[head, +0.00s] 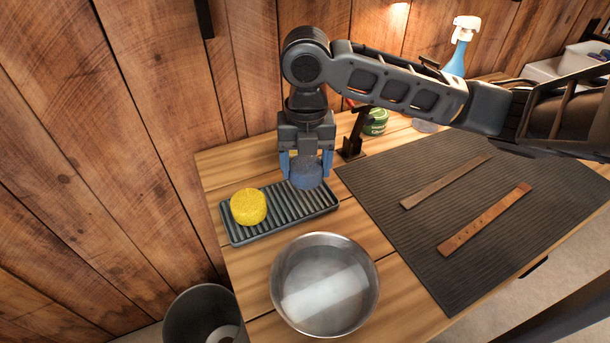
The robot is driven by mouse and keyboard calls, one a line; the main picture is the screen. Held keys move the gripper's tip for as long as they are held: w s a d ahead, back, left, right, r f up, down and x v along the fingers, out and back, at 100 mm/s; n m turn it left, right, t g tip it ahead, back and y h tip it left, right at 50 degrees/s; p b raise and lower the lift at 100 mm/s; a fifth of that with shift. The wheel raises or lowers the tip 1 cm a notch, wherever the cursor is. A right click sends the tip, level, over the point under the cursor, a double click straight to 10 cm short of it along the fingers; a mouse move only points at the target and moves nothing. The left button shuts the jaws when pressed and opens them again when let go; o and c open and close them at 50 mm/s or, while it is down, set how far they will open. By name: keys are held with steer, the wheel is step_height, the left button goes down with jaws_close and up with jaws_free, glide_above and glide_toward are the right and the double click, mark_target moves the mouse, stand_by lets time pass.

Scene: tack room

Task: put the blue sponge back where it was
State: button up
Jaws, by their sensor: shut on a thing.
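My gripper (307,172) points down over the right end of a dark ribbed tray (275,211). It is shut on the blue sponge (308,175), which sits between its two blue-tipped fingers. The sponge is at or just above the tray's ridges; I cannot tell whether it touches them. A round yellow sponge (249,207) lies on the left part of the same tray, apart from the gripper. The upper part of the blue sponge is partly hidden by the gripper.
A metal bowl (325,285) stands just in front of the tray. A dark ribbed mat (440,255) with two leather straps (485,220) lies to the right. A dark stand (353,140) and green tin (376,122) are behind. A bin (203,318) stands below left.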

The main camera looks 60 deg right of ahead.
mark_target(305, 180)
steer(key=shift+a+f, duration=0.1)
steer(key=shift+f, duration=1.95)
steer(key=shift+f, duration=0.2)
steer(key=o, duration=1.1)
steer(key=shift+r, duration=0.2)
step_height(305, 180, up, 12)
steer(key=shift+r, duration=0.1)
